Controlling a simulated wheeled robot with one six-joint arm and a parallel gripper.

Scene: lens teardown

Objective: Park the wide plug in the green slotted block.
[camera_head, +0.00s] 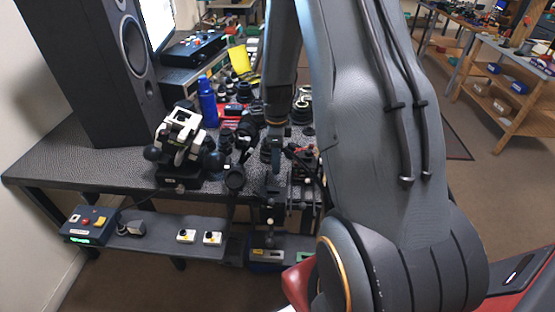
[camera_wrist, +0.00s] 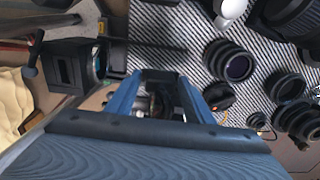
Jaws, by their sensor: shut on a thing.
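My gripper (camera_wrist: 168,82) shows in the wrist view with its blue fingers reaching in from the bottom. It is shut on a small dark piece, mostly hidden between the fingers, and I cannot tell whether this is the wide plug. In the head view my gripper (camera_head: 272,182) is small and partly lost among dark things at the bench's front edge. I cannot make out the green slotted block in either view; my arm covers the right part of the bench in the head view.
Several black lens parts (camera_wrist: 232,62) stand on the striped mat (camera_wrist: 180,20). A dark box-like holder (camera_wrist: 75,62) is at the left in the wrist view. A blue bottle (camera_head: 208,104), a white-and-black device (camera_head: 180,140) and a tall speaker (camera_head: 110,70) stand on the bench (camera_head: 85,170).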

